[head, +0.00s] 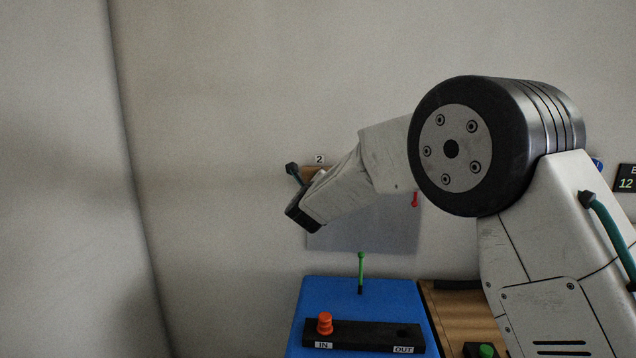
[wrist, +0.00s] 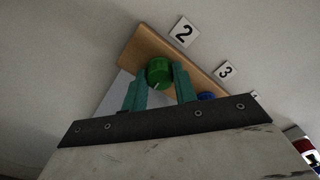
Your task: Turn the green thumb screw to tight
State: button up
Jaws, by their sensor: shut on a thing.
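The green thumb screw (wrist: 158,68) is a round ribbed knob on a wooden strip, below the label "2", in the wrist view. A small pale mark shows on its lower edge. My gripper (wrist: 160,76) has its two teal fingers on either side of the knob, shut on it. In the head view my own arm hides the knob and the fingertips; the label "2" (head: 319,159) shows just above the wrist.
A blue knob (wrist: 206,96) sits on the strip right of the green one, near label "3" (wrist: 226,70). A grey panel (head: 355,235) hangs below. A blue table (head: 325,297) bears a green-topped peg (head: 361,268) and a black block with an orange knob (head: 325,323).

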jog(key=shift+f+m, duration=0.1)
jog(key=shift+m, duration=7.7)
jog(key=o, duration=1)
jog(key=shift+s+a, duration=0.15)
jog(key=shift+s, duration=3.8)
